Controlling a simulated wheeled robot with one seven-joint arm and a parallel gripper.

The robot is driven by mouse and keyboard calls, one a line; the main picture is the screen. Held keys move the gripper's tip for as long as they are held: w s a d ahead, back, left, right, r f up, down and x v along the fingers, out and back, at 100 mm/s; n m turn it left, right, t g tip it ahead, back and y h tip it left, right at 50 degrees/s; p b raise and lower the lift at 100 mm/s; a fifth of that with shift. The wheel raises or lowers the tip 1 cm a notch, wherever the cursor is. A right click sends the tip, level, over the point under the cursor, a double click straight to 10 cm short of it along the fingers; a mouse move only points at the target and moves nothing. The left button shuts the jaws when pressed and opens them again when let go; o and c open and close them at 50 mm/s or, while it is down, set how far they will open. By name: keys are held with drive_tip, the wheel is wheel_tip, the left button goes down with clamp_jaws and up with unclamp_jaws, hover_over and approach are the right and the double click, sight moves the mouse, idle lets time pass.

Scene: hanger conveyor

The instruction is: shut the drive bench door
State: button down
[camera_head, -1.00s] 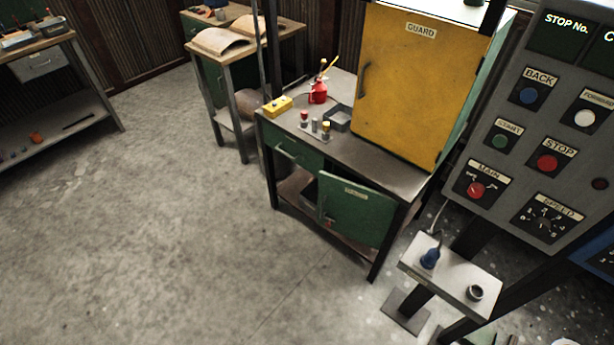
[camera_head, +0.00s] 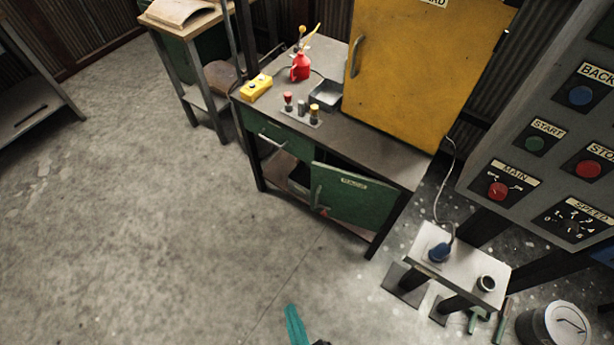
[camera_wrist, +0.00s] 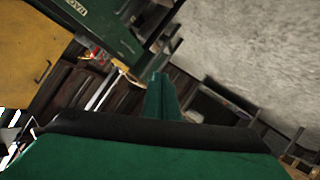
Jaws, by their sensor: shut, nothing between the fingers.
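The drive bench (camera_head: 395,160) has a green door (camera_head: 360,203) low on its front, with a pale label and an upright handle near its left edge. The door stands ajar: its left edge is out from the bench, and a dark gap shows beside it. A green labelled panel (camera_wrist: 110,25), seemingly this door, is at the upper left of the wrist view. My gripper (camera_head: 293,322) shows as a teal finger at the bottom of the head view, in front of the door and apart from it. In the wrist view my gripper (camera_wrist: 161,95) is shut and empty.
The yellow guard (camera_head: 415,70) stands on the bench top, with a red oil can (camera_head: 300,67) and a yellow box (camera_head: 256,87). A small stand (camera_head: 468,268) is right of the bench, below the control panel (camera_head: 555,165). The floor (camera_head: 150,220) at left is clear.

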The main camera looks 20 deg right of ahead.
drive_tip(key=w+d+f+n+g, duration=0.1)
drive_tip(key=w+d+f+n, duration=0.25)
drive_tip(key=f+n, duration=0.35)
drive_tip(key=n+t+h, duration=0.2)
drive_tip(key=n+h, duration=0.9)
drive_tip(key=n, duration=0.4)
approach(317, 173)
drive_tip(key=x, duration=0.6)
drive_tip(key=shift+w+d, duration=0.1)
drive_tip(key=shift+w, duration=0.1)
